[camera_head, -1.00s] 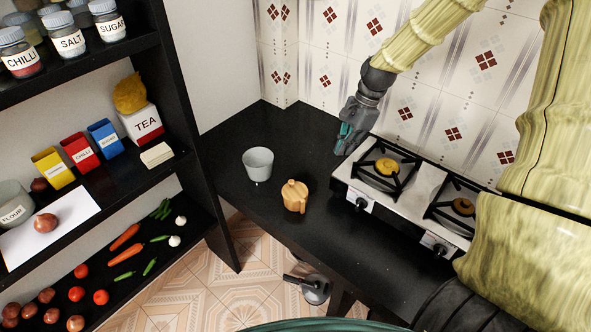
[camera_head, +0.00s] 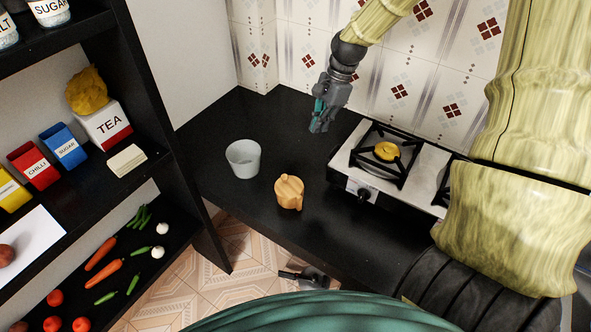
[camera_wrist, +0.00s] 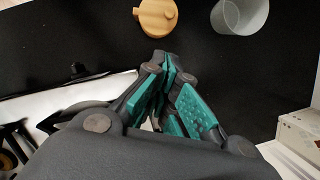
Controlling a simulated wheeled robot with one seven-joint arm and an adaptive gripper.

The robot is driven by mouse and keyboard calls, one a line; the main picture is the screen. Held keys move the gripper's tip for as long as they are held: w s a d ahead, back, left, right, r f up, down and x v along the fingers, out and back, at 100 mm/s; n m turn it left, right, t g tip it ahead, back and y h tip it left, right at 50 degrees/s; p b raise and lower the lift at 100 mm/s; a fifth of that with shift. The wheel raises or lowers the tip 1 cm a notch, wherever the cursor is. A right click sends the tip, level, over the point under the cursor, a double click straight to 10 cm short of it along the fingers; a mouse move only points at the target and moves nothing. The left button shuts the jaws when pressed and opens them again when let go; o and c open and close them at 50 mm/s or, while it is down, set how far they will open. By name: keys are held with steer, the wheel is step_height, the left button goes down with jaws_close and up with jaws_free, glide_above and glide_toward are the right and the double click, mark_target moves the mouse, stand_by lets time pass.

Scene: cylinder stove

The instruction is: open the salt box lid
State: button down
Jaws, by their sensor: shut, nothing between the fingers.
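A round wooden box (camera_head: 289,192) stands upright on the black counter, left of the stove; I take it for the salt box, though no label shows. Its lid lies flat on top and looks closed. The wrist view shows the box (camera_wrist: 155,17) from above, with a small round knob on its right part. My gripper (camera_head: 318,127) is above the counter, behind and a little right of the box, apart from it. In the wrist view my gripper's fingers (camera_wrist: 168,60) are together and empty, with the box beyond their tips.
A grey cup (camera_head: 243,158) stands left of the wooden box. The gas stove (camera_head: 347,158) is close on the right, against the tiled wall. A black shelf at left holds a tea box (camera_head: 107,125), other spice boxes and vegetables. The counter behind the cup is clear.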

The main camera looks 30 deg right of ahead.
step_height(320, 180, down, 5)
steer(key=b, duration=0.4)
steer(key=p, duration=0.3)
glide_toward(294, 178)
steer(key=shift+d+f, duration=1.3)
steer(key=shift+f, duration=0.45)
steer(key=shift+a+f+p, duration=0.25)
steer(key=shift+a+f, duration=0.05)
steer(key=shift+a, duration=0.4)
steer(key=shift+a+f+p, duration=0.25)
steer(key=shift+a, duration=0.45)
steer(key=shift+a+f+p, duration=0.25)
steer(key=shift+a+f, duration=0.05)
steer(key=shift+a, duration=0.4)
